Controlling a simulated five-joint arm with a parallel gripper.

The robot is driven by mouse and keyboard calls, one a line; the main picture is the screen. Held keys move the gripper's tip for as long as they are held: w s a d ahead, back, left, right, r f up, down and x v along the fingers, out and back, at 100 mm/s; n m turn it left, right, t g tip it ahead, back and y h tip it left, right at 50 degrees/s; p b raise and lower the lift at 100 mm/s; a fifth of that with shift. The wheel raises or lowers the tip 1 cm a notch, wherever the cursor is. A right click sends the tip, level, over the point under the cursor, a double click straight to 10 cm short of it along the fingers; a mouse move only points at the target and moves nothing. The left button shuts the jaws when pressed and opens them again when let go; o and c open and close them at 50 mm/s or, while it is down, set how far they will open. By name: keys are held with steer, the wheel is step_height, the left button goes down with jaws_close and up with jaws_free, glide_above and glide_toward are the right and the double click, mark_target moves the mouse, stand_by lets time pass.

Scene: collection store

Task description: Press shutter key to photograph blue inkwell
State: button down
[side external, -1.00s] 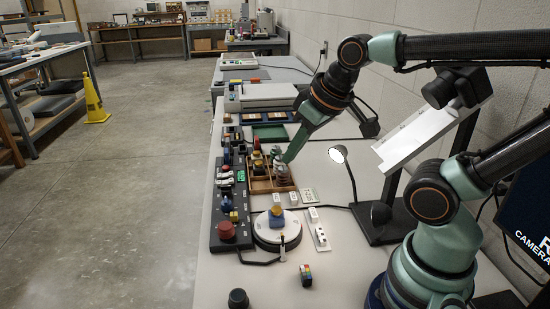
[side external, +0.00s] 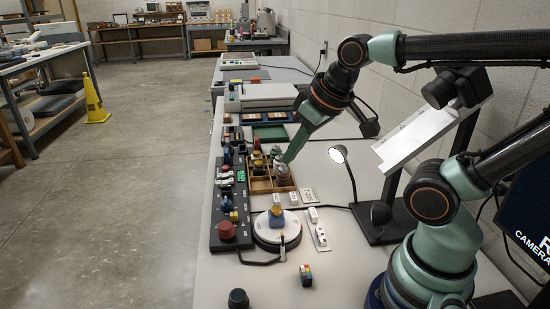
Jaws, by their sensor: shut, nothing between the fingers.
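The blue inkwell (side external: 276,219), with a yellowish top, stands upright on the round white turntable (side external: 290,231). A dark control panel (side external: 241,208) lies along the left side of the turntable. It carries a large red button (side external: 226,230), blue and yellow keys and several white switches. I cannot tell which of these is the shutter key, as the labels are too small. My gripper (side external: 287,158) is shut and empty, pointing down by the right side of the wooden tray. It is apart from the inkwell and the panel. Its fingertips are small and partly merge with the tray's contents.
The wooden compartment tray (side external: 259,187) holds several small items behind the turntable. A lit lamp (side external: 338,154) and a black stand (side external: 381,216) are to the right. A colored cube (side external: 306,275) and a black knob (side external: 238,298) lie in front.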

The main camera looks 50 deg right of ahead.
stand_by(0.3)
steer(key=w+d+m+t+h, duration=0.1)
steer(key=w+d+m, duration=0.2)
steer(key=w, duration=0.7)
steer(key=w+d+m+t, duration=0.1)
steer(key=w+d+m, duration=0.2)
steer(key=w, duration=0.7)
steer(key=w+d+f+m, duration=0.2)
steer(key=w+d+f, duration=0.2)
steer(key=w+f, duration=0.2)
steer(key=w+d+f+m+t+h, duration=0.1)
steer(key=w+d+f+m, duration=0.2)
steer(key=w, duration=0.6)
step_height(320, 180, down, 3)
steer(key=shift+d+r, duration=0.1)
steer(key=shift+d, duration=0.7)
glide_above(227, 171)
steer(key=shift+f, duration=4.4)
steer(key=shift+f, duration=0.1)
